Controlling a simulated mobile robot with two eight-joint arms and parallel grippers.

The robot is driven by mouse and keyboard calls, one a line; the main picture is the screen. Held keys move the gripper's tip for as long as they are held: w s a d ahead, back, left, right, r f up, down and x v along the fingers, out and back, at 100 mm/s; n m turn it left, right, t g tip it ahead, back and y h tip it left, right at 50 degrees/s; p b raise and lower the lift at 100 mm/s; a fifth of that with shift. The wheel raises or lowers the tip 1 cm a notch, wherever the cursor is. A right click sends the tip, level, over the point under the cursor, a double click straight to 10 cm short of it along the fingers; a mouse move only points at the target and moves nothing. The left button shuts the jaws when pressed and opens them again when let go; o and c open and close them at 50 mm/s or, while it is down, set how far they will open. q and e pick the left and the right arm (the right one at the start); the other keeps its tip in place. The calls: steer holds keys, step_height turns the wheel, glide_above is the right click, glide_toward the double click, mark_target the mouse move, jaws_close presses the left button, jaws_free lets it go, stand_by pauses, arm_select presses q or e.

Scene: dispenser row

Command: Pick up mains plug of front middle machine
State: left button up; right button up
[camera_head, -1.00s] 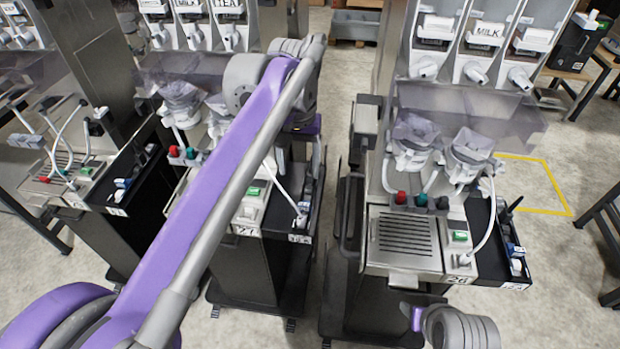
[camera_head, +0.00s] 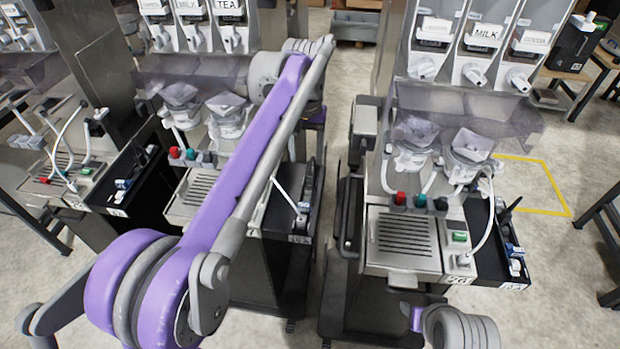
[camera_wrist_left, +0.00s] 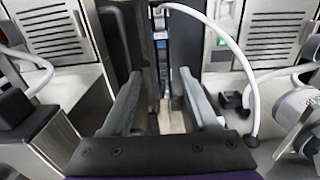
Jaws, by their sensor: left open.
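The front middle machine (camera_head: 200,188) stands behind my left arm, which hides part of it. A white cable runs down to a small white plug-like end (camera_head: 300,222) at the front of its dark side tray (camera_head: 276,222). My left gripper (camera_wrist_left: 160,76) is open and empty in the left wrist view, its two grey fingers spread over a narrow dark tray. Small blue and white parts (camera_wrist_left: 162,35) show beyond the fingertips; which one is the mains plug I cannot tell. A white cable (camera_wrist_left: 238,50) arcs past on the right. My right gripper's fingers do not show.
The right machine (camera_head: 403,240) has a similar side tray (camera_head: 484,215) with small blue and white parts. Another machine (camera_head: 75,170) stands at the left. A narrow floor gap (camera_head: 328,215) separates the middle and right machines.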

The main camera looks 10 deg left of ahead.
arm_select(q)
steer(key=w+f, duration=0.5)
steer(key=w, duration=0.3)
glide_above(310, 173)
steer(key=f, duration=0.5)
steer(key=shift+s+d, duration=0.2)
steer(key=shift+w+a+f, duration=0.1)
steer(key=shift+a+f, duration=0.05)
steer(key=shift+f, duration=2.95)
steer(key=shift+c, duration=0.3)
jaws_close()
